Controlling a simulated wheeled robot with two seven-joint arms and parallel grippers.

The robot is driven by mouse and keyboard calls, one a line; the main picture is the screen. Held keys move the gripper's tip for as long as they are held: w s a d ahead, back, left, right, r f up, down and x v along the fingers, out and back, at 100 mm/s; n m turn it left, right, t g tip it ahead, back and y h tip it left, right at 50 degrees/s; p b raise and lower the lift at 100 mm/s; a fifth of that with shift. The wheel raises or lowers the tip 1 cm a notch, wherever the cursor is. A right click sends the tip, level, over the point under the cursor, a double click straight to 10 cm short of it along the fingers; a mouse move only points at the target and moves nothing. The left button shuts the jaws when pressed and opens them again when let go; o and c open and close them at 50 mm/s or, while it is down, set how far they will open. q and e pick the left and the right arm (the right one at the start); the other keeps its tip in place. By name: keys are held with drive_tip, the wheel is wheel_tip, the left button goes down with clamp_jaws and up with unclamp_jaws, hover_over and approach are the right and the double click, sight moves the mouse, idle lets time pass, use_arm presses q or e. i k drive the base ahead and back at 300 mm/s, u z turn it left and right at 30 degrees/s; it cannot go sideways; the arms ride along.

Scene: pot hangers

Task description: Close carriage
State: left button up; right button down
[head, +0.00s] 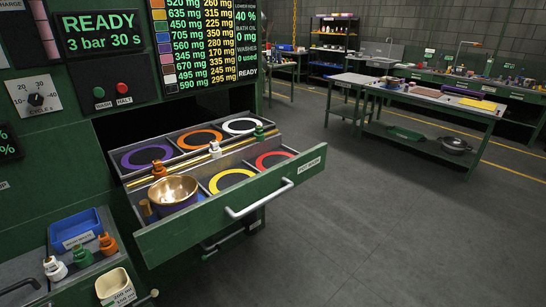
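The carriage (213,218) is a green drawer pulled well out of the dark opening in the green machine. A white bar handle (259,200) runs across its front. Inside are a purple ring (147,157), orange ring (200,139), white ring (240,126), yellow ring (232,181) and red ring (273,160). Neither gripper is in view.
Wash and halt buttons (111,93) and a lit READY screen (99,32) are above the carriage. A counter with a blue bin (75,230) and a cream cup (112,286) is at lower left. The floor (370,215) to the right is clear up to a workbench (420,96).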

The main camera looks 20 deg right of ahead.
sight(249, 169)
drive_tip(key=u, duration=0.2)
drive_tip(key=i, duration=1.4)
drive_tip(key=z, duration=0.65)
